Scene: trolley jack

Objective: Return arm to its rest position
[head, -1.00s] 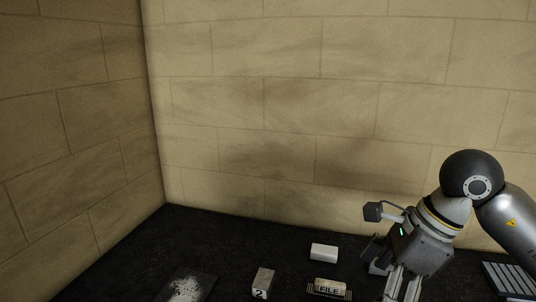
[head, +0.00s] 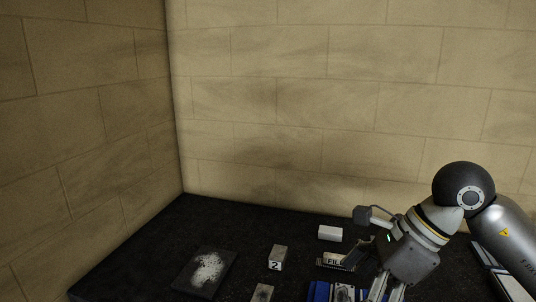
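My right arm comes in from the right, bent at a dark round joint, with its grey wrist pointing down. My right gripper (head: 386,289) hangs at the bottom edge, beside a blue object with metal parts (head: 320,291). Two finger parts show, but the tips are cut off by the picture edge, so its opening and any grip cannot be made out. My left arm and gripper are not in view.
On the dark surface (head: 140,250) lie a plate with white powder (head: 208,268), a block marked 2 (head: 278,257), a white block (head: 330,233), a block marked FILE (head: 335,260) and another small block (head: 262,293). A ribbed tray (head: 497,272) is at right. Stone walls (head: 300,100) stand behind.

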